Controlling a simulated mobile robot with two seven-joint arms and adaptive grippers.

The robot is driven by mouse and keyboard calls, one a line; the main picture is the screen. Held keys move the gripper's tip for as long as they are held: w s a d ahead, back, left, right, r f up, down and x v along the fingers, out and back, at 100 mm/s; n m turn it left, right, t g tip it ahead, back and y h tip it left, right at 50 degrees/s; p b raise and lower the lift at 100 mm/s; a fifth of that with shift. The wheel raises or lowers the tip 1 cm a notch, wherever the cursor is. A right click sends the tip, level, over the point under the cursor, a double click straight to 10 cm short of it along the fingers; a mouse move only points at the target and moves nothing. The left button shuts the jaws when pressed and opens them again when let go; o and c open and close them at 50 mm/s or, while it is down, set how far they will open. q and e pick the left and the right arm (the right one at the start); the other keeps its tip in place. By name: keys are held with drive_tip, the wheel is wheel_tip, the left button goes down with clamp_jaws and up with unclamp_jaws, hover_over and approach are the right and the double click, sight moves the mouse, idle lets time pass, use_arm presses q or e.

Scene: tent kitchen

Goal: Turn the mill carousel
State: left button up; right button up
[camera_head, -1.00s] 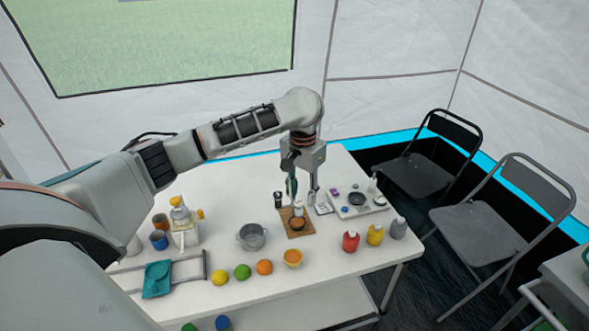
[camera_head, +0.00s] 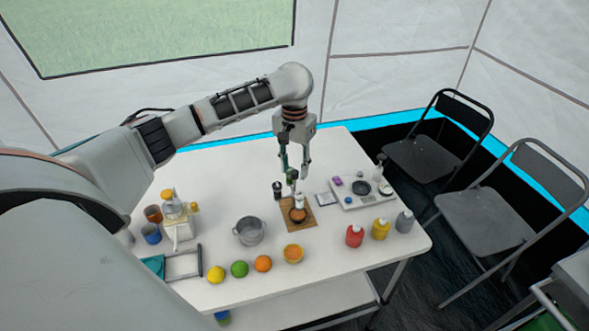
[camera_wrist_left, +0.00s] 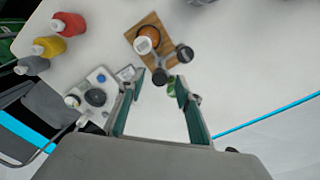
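The mill carousel is a small cluster of mills at a wooden board. In the left wrist view the white top (camera_wrist_left: 143,45), two dark tops (camera_wrist_left: 184,53) (camera_wrist_left: 160,76) and a green one (camera_wrist_left: 172,86) show. My left gripper (camera_head: 295,166) is open above the cluster, fingers pointing down. Its fingertips (camera_wrist_left: 157,82) straddle the nearer mills in that view; contact cannot be told. My right gripper is not in view.
A metal pot (camera_head: 249,231) and fruit stand left and front of the board. A white scale-like tray (camera_head: 360,192) stands to its right, with red, yellow and grey bottles (camera_head: 381,229) in front. A juicer-like device (camera_head: 177,222) stands left. The table's back is clear.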

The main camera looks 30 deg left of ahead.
use_arm(q)
drive_tip(key=shift+f, duration=0.5)
clamp_jaws()
